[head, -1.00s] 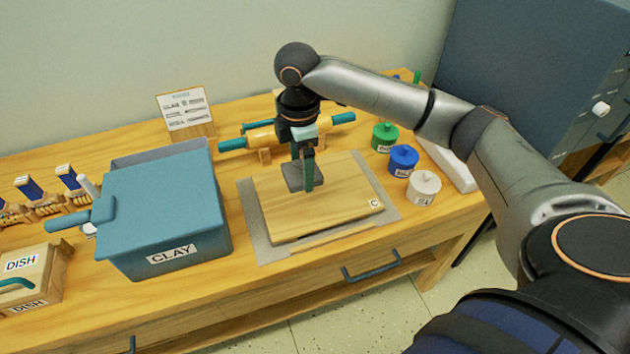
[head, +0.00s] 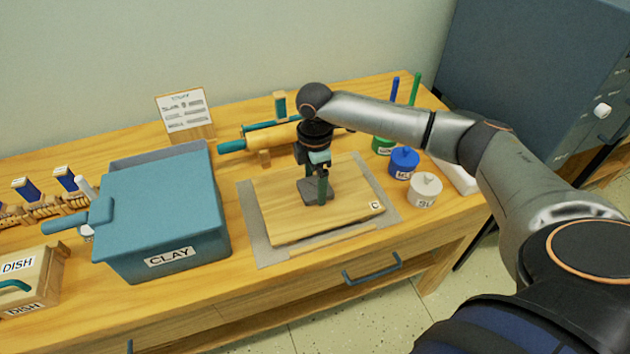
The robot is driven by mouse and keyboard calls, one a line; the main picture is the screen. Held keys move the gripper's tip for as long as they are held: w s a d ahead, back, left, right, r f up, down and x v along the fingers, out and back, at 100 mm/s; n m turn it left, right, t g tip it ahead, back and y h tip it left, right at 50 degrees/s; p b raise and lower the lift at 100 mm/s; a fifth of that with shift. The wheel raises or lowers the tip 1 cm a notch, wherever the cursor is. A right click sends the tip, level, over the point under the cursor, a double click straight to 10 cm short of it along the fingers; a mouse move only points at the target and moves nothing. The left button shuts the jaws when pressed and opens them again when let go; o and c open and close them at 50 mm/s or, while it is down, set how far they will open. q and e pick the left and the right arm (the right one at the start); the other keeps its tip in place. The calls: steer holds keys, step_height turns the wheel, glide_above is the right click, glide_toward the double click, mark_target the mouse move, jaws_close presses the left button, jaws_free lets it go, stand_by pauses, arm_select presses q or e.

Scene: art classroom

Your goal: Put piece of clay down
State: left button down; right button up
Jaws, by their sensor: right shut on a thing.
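The piece of clay (head: 313,191) is a small dark grey block. My right gripper (head: 322,193) is shut on it, pointing down over the wooden board (head: 285,222) marked C. The clay is at or very near the board's surface, around the middle; I cannot tell whether it touches. One gripper finger hides part of the clay. The board lies on a grey mat (head: 254,237). My left gripper is not in view.
A blue lidded bin (head: 160,205) labelled CLAY stands left of the board. A rolling pin (head: 270,137) lies on a rest behind it. The front of the board is clear.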

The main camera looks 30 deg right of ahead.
mark_target(315, 187)
steer(key=o, duration=1.2)
steer(key=shift+f, duration=0.1)
steer(key=shift+o, duration=0.2)
step_height(315, 187, up, 12)
steer(key=p, duration=0.1)
steer(key=shift+r, duration=0.2)
